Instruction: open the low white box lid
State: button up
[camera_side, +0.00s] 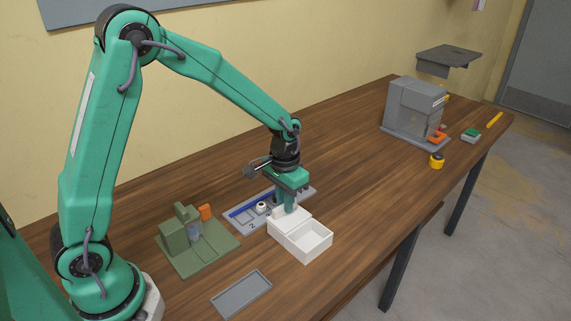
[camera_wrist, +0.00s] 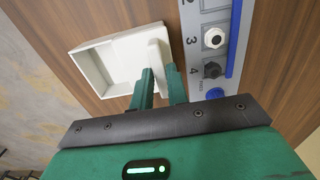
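The low white box (camera_side: 314,243) sits on the wooden table, its right compartment open and empty. A white lid part (camera_side: 296,216) lies at its left end. My gripper (camera_side: 286,202) points down at that end. In the wrist view the open tray of the box (camera_wrist: 104,64) shows left of my gripper (camera_wrist: 160,78). Its two green fingers stand on either side of a raised white part of the lid (camera_wrist: 156,54) and look closed on it. The contact faces are partly hidden by the fingers.
Behind the box lies a grey numbered rack (camera_side: 240,218) with a blue strip, close beside the fingers. A green fixture (camera_side: 190,243) stands to the left, a grey tray (camera_side: 241,294) in front. A grey machine (camera_side: 413,108) stands far right. The table between is clear.

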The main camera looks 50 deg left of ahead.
aim_at(283, 205)
jog(key=o, duration=0.3)
notch_tip(283, 205, up, 7)
jog(key=shift+r, duration=0.4)
dwell(0.4)
jog(key=s+a+r+t, duration=0.1)
jog(key=s+r+t, duration=0.1)
jog(key=s, duration=0.4)
jog(key=s+a+r+t, duration=0.1)
jog(key=s+r, duration=0.4)
jog(key=s, duration=0.2)
jog(key=s+r+t, duration=0.2)
jog(key=s+r, duration=0.1)
jog(key=s, duration=0.3)
jog(key=shift+s+a+r+t, duration=0.2)
jog(key=shift+s+a+t, duration=0.1)
jog(key=shift+a, duration=0.1)
